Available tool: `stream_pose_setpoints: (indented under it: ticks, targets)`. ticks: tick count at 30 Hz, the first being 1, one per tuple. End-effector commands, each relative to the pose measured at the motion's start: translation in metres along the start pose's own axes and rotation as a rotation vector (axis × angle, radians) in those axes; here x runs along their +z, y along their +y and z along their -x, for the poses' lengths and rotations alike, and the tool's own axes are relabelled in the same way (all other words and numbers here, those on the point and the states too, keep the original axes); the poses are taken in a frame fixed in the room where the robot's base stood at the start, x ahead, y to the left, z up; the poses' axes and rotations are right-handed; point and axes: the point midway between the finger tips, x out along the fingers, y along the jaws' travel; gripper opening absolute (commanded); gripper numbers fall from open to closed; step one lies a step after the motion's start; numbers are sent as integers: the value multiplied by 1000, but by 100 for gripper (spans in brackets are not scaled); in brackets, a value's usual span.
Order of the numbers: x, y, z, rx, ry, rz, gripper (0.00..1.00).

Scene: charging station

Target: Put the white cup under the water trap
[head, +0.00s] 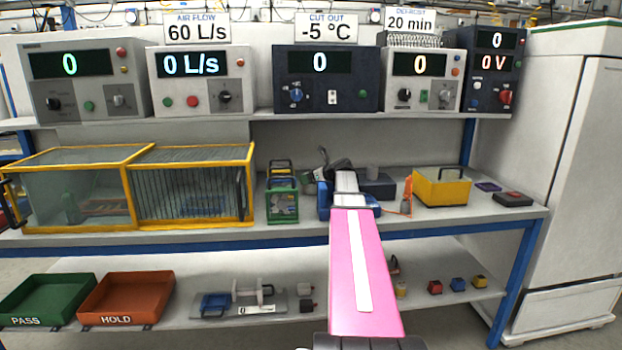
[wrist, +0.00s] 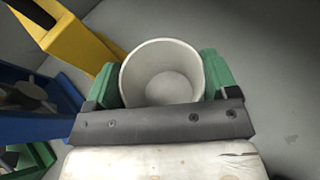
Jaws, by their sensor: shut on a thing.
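The white cup (wrist: 160,58) shows in the wrist view, seen from above into its open top, and it looks empty. My gripper (wrist: 162,80) is shut on the cup, with a green pad against each side. In the head view my pink arm reaches over the middle shelf, and I cannot make out the cup or the fingertips there. I cannot identify the water trap for certain in either view.
On the middle shelf are a yellow-framed glass case (head: 65,190), a green-framed unit (head: 283,207), a dark blue box (head: 378,188) and a yellow box (head: 441,190). Yellow and blue bodies stand left of the cup in the wrist view; its right side is bare grey.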

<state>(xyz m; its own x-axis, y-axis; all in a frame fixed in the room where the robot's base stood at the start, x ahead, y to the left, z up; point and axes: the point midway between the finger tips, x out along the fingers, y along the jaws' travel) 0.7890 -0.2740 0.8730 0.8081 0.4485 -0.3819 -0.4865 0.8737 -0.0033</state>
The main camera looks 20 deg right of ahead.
Motion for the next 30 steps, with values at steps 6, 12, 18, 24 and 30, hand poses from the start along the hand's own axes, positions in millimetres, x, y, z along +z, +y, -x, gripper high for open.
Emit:
stream_pose_setpoints:
  ticks: [6,12,18,24,30]
  targets:
    - [-2,0,-1,0,0,0,86]
    - [-2,0,-1,1,0,0,100]
    - [0,0,5,0,0,-1,100]
    - [0,2,38,-2,0,-1,100]
    - [0,1,79,-2,0,0,100]
